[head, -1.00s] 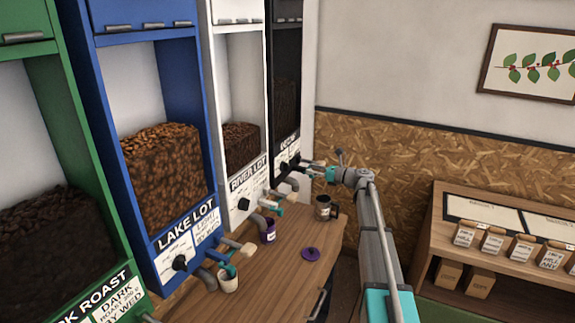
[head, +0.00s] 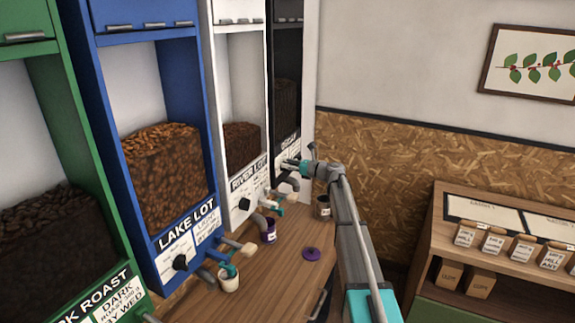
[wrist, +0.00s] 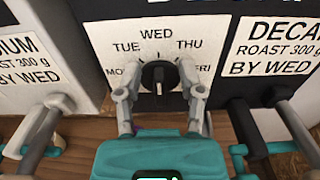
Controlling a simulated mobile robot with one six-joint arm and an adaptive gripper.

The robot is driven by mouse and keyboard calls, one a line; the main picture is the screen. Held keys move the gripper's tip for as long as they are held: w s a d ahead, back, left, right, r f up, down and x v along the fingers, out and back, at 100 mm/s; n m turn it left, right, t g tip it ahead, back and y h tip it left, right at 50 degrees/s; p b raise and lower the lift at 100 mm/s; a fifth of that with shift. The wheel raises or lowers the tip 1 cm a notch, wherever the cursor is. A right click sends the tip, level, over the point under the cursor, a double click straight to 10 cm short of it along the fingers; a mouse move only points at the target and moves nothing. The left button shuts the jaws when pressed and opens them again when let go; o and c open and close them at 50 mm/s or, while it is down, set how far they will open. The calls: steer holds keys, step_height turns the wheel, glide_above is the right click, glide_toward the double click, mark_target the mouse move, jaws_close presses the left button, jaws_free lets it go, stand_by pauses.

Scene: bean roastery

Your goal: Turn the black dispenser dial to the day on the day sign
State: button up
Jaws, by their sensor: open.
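The black dispenser (head: 287,62) stands at the far end of the row in the head view. Its round black dial (wrist: 158,74) shows in the wrist view on a white plate (wrist: 200,28) lettered MON, TUE, WED, THU and FRI. MON and FRI are partly covered by my fingers. A pale mark shows on the dial, but I cannot tell surely which day it points at. My gripper (wrist: 160,93) is open, one finger on each side of the dial, with gaps showing. In the head view my gripper (head: 291,165) covers the dial. I cannot make out a separate day sign.
A DECAF card (wrist: 275,48) reading BY WED is right of the dial plate. Dispenser spouts (wrist: 262,125) stick out below on both sides.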

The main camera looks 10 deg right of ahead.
jaws_close()
steer(key=shift+a, duration=0.2)
steer(key=shift+d, duration=0.2)
steer(key=shift+s+n, duration=0.1)
steer(key=shift+n, duration=0.4)
steer(key=shift+s+a+f+n, duration=0.1)
steer(key=shift+s+a+n, duration=0.05)
steer(key=shift+n, duration=1.55)
steer(key=shift+s+a+n, duration=0.15)
steer(key=shift+n, duration=1.55)
